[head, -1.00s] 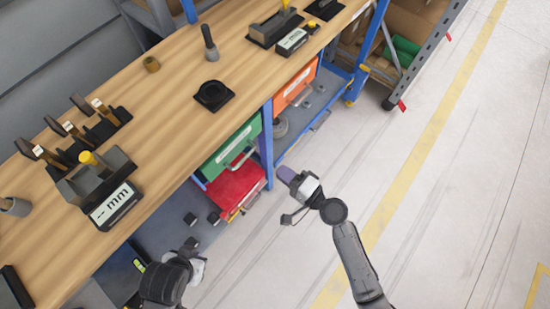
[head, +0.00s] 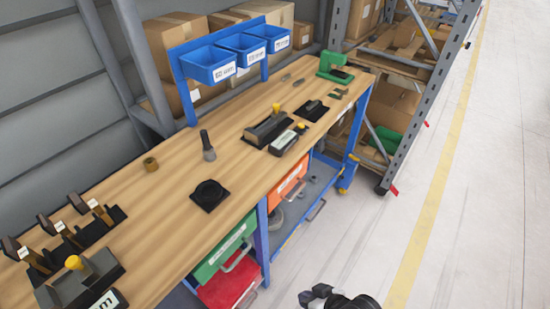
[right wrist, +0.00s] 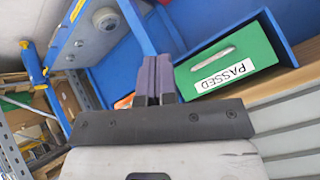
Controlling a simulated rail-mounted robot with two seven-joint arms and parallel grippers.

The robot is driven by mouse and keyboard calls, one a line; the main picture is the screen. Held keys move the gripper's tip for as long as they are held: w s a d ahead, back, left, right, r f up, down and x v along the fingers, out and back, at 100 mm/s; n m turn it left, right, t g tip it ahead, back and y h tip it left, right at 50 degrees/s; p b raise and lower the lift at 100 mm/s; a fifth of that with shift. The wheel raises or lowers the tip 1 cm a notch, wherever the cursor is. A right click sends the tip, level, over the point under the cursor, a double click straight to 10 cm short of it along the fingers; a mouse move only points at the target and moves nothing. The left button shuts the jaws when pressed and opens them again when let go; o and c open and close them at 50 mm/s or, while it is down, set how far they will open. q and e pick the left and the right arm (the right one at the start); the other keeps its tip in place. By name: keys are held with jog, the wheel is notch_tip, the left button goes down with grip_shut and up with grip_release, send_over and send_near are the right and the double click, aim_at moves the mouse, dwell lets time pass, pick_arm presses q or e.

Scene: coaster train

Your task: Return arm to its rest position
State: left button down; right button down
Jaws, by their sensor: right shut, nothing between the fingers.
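My right gripper (head: 314,295) shows only in part at the bottom edge of the head view, in front of the workbench and over the floor. In the right wrist view its two dark fingers (right wrist: 154,78) are together, with nothing between them. The green drawer (right wrist: 232,62) marked PASSED is beyond the fingers to the right; I cannot tell the exact gap. It also shows under the bench in the head view (head: 224,249). My left gripper is not in view.
The wooden workbench (head: 165,215) carries black holders, gauges and a green device (head: 335,66). Blue bins (head: 208,66) stand behind. The floor (head: 350,240) right of the bench is clear.

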jog(key=s+d+r+m+t+h+p, duration=0.15)
jog(key=s+d+r+h+p, duration=0.4)
jog(key=d, duration=0.65)
jog(key=s+d+r+g+h+p, duration=0.1)
jog(key=s+g+p, duration=0.1)
jog(key=s, duration=0.4)
jog(key=s+d+r+g+p, duration=0.1)
jog(key=s+p, duration=0.1)
jog(key=s, duration=0.4)
notch_tip(320, 180, up, 36)
jog(key=p, duration=3.6)
jog(key=shift+w+a+m+p, duration=0.15)
jog(key=shift+m+p, duration=0.2)
jog(key=shift+m, duration=0.1)
